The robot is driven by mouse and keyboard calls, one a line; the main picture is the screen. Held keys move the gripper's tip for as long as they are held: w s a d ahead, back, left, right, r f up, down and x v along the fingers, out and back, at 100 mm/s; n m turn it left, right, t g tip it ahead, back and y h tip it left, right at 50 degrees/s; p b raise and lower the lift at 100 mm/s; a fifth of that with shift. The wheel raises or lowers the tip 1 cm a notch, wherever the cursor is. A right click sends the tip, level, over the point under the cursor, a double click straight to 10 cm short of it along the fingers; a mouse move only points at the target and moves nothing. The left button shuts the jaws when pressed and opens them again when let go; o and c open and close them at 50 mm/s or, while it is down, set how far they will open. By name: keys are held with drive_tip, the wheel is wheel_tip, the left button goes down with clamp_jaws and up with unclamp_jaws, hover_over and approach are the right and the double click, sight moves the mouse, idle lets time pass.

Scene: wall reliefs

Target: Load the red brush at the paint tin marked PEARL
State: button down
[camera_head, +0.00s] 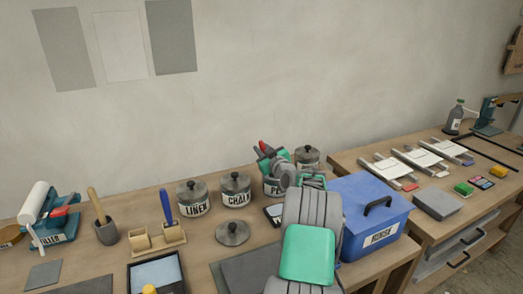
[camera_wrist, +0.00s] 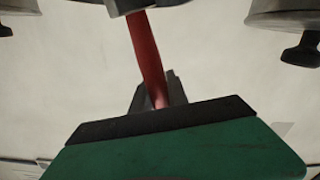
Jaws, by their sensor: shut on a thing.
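My gripper (camera_head: 267,156) is shut on the red brush (camera_wrist: 148,58) by its handle, just above the paint tin marked PE… (camera_head: 271,187). The rest of that label is hidden behind my arm. The red handle end (camera_head: 263,144) sticks up above the jaws in the head view.
Lidded tins LINEN (camera_head: 194,202) and CHALK (camera_head: 236,192) stand to the left, another tin (camera_head: 308,156) to the right. A loose lid (camera_head: 232,233) lies in front. A blue box (camera_head: 372,215) stands right of my arm. The wall above is free.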

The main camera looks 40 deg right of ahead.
idle(0.3)
wheel_tip(320, 180, up, 7)
idle(0.6)
idle(0.4)
